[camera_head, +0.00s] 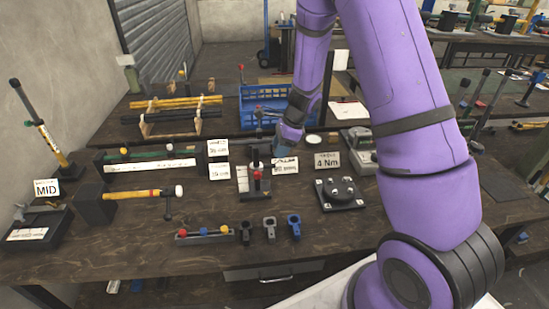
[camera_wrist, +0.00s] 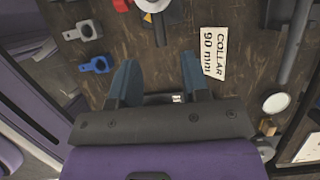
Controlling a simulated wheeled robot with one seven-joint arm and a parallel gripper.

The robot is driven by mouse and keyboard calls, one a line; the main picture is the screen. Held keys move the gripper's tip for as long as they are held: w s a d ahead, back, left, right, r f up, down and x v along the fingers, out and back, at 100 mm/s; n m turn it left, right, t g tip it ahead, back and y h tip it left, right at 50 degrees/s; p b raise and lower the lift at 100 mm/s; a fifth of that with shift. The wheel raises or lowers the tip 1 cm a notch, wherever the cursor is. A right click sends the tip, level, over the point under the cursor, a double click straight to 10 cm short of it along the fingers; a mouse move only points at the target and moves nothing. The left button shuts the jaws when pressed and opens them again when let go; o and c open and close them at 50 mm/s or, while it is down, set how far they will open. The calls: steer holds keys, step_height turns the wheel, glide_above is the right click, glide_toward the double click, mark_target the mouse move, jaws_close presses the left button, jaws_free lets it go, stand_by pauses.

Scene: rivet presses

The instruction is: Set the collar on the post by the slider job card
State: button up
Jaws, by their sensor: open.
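A dark upright post (camera_head: 257,168) with red parts stands on a small base near the bench's middle. A white card (camera_head: 285,165) stands just right of it; in the wrist view this card (camera_wrist: 213,53) reads "COLLAR 90 mm". My gripper (camera_head: 284,147) is above the bench, behind and right of the post; its fingertips are hard to see there. In the wrist view my gripper (camera_wrist: 157,62) has its two blue-grey fingers apart with nothing between them. Only part of a round fixture (camera_wrist: 155,6) shows at the top edge. I cannot tell the collar's exact height on the post.
Black, grey (camera_head: 269,227) and blue (camera_head: 294,227) clamps lie at the front, beside a strip with coloured knobs (camera_head: 204,235). A round black fixture (camera_head: 341,191) with a "4 Nm" card (camera_head: 327,160) is to the right. A blue crate (camera_head: 277,106) stands behind. The front bench strip is mostly clear.

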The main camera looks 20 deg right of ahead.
steer(key=shift+v, duration=2.35)
steer(key=s+a+r+n+t, duration=0.1)
steer(key=s+a+r+n, duration=0.1)
steer(key=s+r+n, duration=0.6)
steer(key=s+a+r+n, duration=0.2)
steer(key=s+r+n, duration=0.15)
steer(key=r, duration=0.75)
steer(key=s+r+n+t+h, duration=0.1)
steer(key=s+r+n, duration=0.3)
steer(key=s, duration=0.5)
steer(key=s+r+n+t+h, duration=0.1)
steer(key=s+r+n+h, duration=0.2)
steer(key=s+n, duration=0.3)
steer(key=s+r, duration=0.1)
steer(key=s, duration=0.3)
steer(key=shift+d+r+t, duration=0.25)
steer(key=shift+r+t, duration=0.15)
